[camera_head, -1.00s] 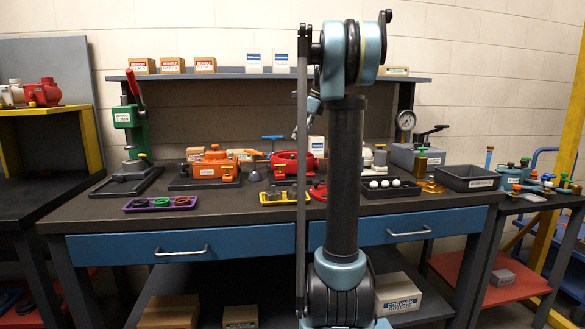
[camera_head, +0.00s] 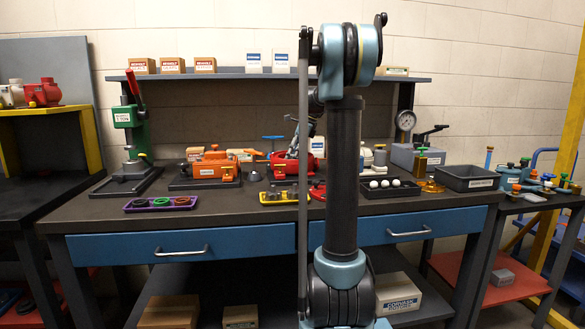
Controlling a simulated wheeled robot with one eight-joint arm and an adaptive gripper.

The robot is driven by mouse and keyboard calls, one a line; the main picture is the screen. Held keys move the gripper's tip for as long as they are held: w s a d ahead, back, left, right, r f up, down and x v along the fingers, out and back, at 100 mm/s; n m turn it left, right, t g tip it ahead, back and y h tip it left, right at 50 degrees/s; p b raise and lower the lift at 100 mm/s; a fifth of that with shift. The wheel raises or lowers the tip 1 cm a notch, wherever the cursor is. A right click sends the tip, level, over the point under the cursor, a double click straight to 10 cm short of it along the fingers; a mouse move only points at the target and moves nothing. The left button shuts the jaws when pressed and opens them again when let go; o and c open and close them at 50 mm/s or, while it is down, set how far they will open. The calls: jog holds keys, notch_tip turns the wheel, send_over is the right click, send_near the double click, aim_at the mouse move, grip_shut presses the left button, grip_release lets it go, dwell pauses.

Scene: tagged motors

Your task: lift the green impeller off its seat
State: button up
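I cannot make out a green impeller for certain. The red motor housing (camera_head: 308,164) stands mid-bench, partly hidden behind my arm and gripper. My gripper (camera_head: 289,152) points down at the left part of this housing, small and dark. Whether it touches anything, and whether its fingers are open or shut, cannot be told. An orange motor (camera_head: 211,166) sits on a dark tray to the left. A purple tray (camera_head: 136,207) at the front left holds several rings, one of them green.
A yellow tray (camera_head: 264,202) with dark parts lies in front of the red housing. A black tray with white balls (camera_head: 374,184) and a grey bin (camera_head: 468,184) stand to the right. A green press (camera_head: 134,130) stands at the left. A blue T-handle tool (camera_head: 272,139) rises beside my gripper.

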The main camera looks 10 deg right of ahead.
jog(key=shift+c, duration=0.6)
grip_shut()
notch_tip(320, 180, up, 13)
dwell(0.5)
